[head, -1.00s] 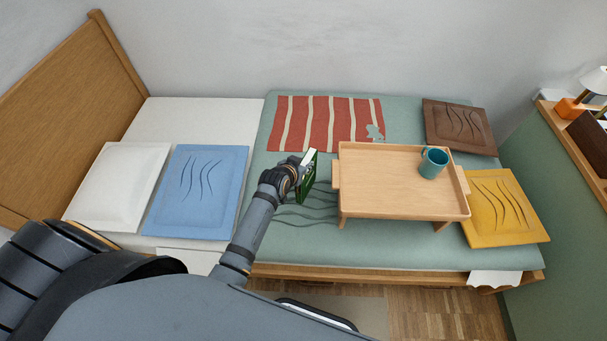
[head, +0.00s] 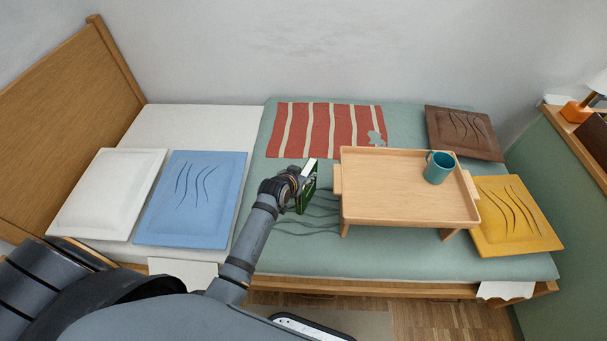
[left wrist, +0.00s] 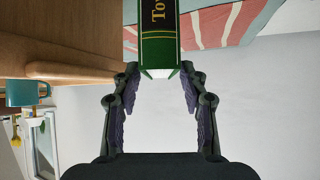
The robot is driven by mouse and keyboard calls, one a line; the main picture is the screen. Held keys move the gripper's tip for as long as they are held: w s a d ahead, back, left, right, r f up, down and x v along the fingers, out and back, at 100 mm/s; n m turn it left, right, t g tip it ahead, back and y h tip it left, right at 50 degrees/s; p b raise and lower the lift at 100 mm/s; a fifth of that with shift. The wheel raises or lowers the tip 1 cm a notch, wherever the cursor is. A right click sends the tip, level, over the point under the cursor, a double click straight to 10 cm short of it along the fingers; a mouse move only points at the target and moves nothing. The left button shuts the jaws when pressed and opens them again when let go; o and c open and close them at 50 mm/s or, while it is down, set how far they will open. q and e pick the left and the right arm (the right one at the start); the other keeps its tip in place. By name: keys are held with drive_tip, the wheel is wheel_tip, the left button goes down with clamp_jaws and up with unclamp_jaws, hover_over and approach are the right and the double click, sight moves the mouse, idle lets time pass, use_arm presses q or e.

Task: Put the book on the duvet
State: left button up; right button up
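The green book (head: 310,197) is at the tip of my left gripper (head: 302,188), tilted up on edge with its pale pages showing. In the left wrist view the book (left wrist: 158,50) has gold letters on its spine, and the fingertips of my left gripper (left wrist: 160,72) close on its two sides. The sage-green duvet (head: 320,260) with dark wavy lines covers the right part of the bed. The book shows over the duvet, left of the tray; the gap beneath it is hard to tell. My right gripper is not in view.
A wooden bed tray (head: 400,195) with a teal mug (head: 438,168) stands close right of the book. A red striped blanket (head: 325,130) lies behind. Brown (head: 462,133), yellow (head: 515,217), blue (head: 192,200) and white (head: 105,193) cushions lie around. The duvet in front is bare.

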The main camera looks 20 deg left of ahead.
use_arm(q)
drive_tip(key=d+p+v, duration=0.1)
drive_tip(key=v, duration=1.1)
drive_tip(key=shift+a+p, duration=0.35)
drive_tip(key=shift+a, duration=0.15)
drive_tip(key=shift+r, duration=0.1)
